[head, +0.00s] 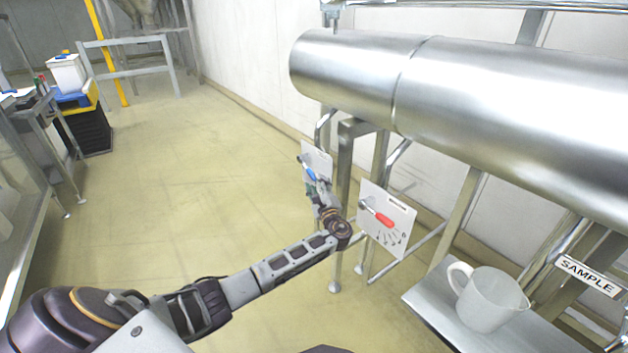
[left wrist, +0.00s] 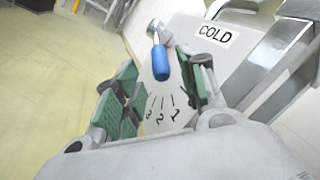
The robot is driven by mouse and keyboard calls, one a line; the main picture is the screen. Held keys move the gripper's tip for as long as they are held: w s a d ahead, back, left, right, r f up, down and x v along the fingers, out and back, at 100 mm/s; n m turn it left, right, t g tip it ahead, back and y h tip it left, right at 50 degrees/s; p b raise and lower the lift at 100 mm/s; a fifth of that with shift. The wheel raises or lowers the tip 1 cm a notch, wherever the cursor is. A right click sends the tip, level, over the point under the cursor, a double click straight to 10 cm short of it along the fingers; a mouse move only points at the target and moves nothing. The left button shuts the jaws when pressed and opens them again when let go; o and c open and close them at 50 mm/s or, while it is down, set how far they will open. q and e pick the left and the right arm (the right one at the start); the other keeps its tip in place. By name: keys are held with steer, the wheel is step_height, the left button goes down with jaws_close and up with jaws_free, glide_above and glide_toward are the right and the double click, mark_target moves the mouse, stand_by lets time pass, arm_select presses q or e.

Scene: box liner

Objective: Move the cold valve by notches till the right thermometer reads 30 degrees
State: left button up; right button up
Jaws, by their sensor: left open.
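The cold valve has a blue handle (left wrist: 160,62) on a white panel labelled COLD (left wrist: 216,34), with marks numbered 1, 2 and 3 below it. In the head view the blue handle (head: 310,174) shows just beyond my left gripper (head: 317,190). In the left wrist view my left gripper (left wrist: 160,88) is open, its green pads on either side of the handle's lower end, with gaps visible. A red valve handle (head: 383,220) sits on a second white panel (head: 400,238) to the right. No thermometer is visible. My right gripper is not in view.
A large steel pipe (head: 510,92) runs above the panels on metal legs. A white mug (head: 490,303) stands on a grey shelf (head: 425,300) at lower right, near a SAMPLE label (head: 589,275). Open floor (head: 190,170) lies to the left, with a black crate stack (head: 88,132) beyond.

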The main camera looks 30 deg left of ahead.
arm_select(q)
steer(key=v, duration=0.6)
steer(key=shift+s+d, duration=0.25)
steer(key=shift+f, duration=0.1)
stand_by(0.4)
